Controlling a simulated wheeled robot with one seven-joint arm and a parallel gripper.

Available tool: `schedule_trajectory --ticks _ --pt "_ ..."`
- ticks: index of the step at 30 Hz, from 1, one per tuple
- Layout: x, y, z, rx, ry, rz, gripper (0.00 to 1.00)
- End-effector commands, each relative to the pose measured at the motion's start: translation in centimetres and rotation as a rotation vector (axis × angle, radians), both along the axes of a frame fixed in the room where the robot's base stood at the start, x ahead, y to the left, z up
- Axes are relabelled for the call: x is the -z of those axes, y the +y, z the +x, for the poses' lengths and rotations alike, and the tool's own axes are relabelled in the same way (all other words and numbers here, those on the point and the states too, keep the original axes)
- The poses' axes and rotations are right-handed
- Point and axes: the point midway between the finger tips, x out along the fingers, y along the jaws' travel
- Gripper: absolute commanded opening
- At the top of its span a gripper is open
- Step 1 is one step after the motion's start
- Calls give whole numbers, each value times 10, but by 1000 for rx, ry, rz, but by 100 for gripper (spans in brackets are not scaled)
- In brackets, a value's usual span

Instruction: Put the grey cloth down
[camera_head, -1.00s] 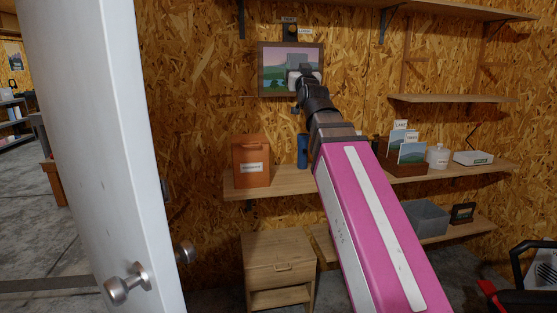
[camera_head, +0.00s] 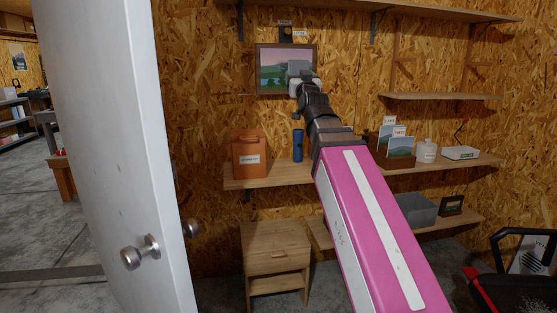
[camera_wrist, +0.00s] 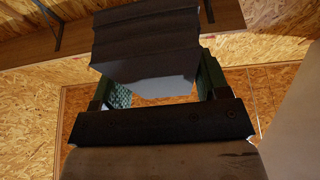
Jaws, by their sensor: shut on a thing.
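The grey cloth (camera_wrist: 148,42) hangs in folds at the far end of my gripper (camera_wrist: 158,85) in the wrist view, between its green fingers. The fingers are shut on it, though the exact grip line is partly hidden by the cloth. In the head view my gripper (camera_head: 304,82) is small and raised in front of a framed landscape picture on the wall. The cloth (camera_head: 299,67) shows there as a small grey patch over the picture. It is held in the air, above the level of the long shelf.
The long shelf (camera_head: 270,176) holds an orange box (camera_head: 250,153), a blue cylinder (camera_head: 298,145), cards, a white jar (camera_head: 427,150) and a white box (camera_head: 460,153). A grey bin (camera_head: 415,210) sits lower. A small cabinet (camera_head: 276,262) stands below. A white door (camera_head: 115,150) is close on the left.

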Motion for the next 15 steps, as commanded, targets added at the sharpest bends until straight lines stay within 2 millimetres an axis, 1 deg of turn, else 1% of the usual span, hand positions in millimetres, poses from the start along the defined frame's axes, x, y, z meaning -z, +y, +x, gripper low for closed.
schedule_trajectory --ticks 8,11,15 --pt "30 -8 14 20 2 4 50" --pt "46 -12 22 31 4 5 50" --pt "77 -19 34 49 6 5 50"
